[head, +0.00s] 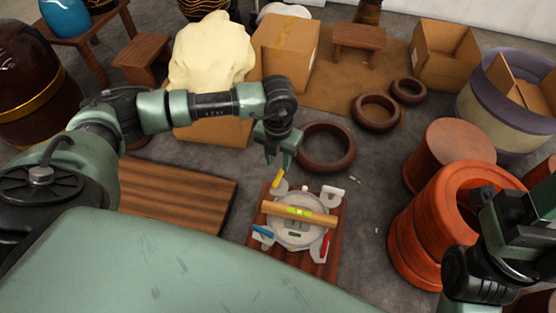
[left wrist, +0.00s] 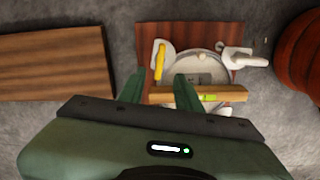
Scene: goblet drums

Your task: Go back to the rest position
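My left gripper (head: 279,158) hangs above the far left edge of a small reddish wooden board (head: 329,268). In the left wrist view its two fingers (left wrist: 160,76) are spread with nothing held between them. On the board sits a pale round device (head: 293,236) with a small display. A wooden bar (head: 321,218) with a green level vial lies across it. Yellow (head: 278,179), blue (head: 262,230) and red (head: 326,245) pieces sit around the device. My right arm shows at the right edge; its gripper (head: 520,205) is partly cut off, and its fingers are unclear.
A brown slatted wooden platform (head: 180,200) lies left of the board. Dark rings (head: 327,165) lie on the floor behind it. Orange-red drum bodies (head: 410,245) stand at right, near my right arm. Cardboard boxes (head: 287,45) and a cream covered heap (head: 212,50) stand behind.

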